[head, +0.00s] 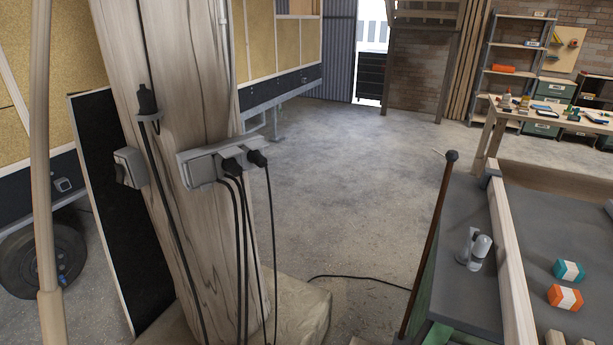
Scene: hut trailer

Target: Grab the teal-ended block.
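The teal-ended block (569,271) lies on the grey surface of a wood-rimmed bench at the lower right of the head view. It has teal ends and a pale middle band. An orange-ended block (565,297) of like shape lies just in front of it, with a small gap between them. My gripper is not clearly visible in this view.
A wooden rail (512,270) edges the bench. Left of it, a grey top holds a metal fitting (474,250). A thick wooden post (185,130) with sockets and cables stands at left. Open concrete floor (345,200) lies between. A cluttered worktable (545,116) stands behind.

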